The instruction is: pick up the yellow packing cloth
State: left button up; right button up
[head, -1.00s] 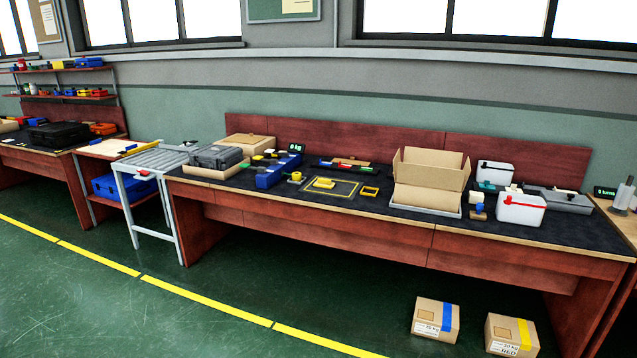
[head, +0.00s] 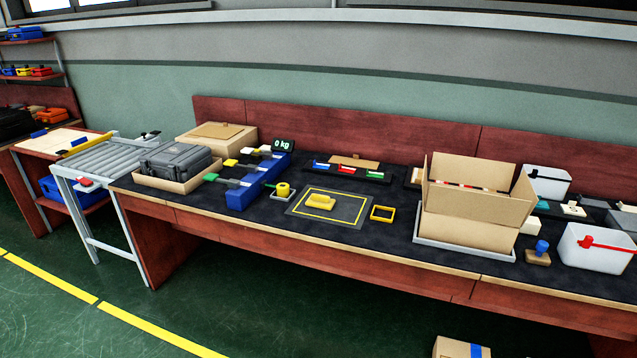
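A small yellow item (head: 321,201), likely the folded packing cloth, lies on a dark mat (head: 352,219) with a yellow outline. The mat is on the black top of the long workbench, left of the open cardboard box. Nothing covers the yellow item. Neither of my grippers shows in the head view.
An open cardboard box (head: 465,227) stands right of the mat on a grey tray. A yellow square frame (head: 382,214), a yellow roll (head: 282,189) and a blue block (head: 258,182) lie near the mat. A grey case (head: 176,160) is further left.

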aim_at(317, 201)
jog(key=i, duration=0.85)
jog(key=i+j+z, duration=0.15)
jog(key=i, duration=0.7)
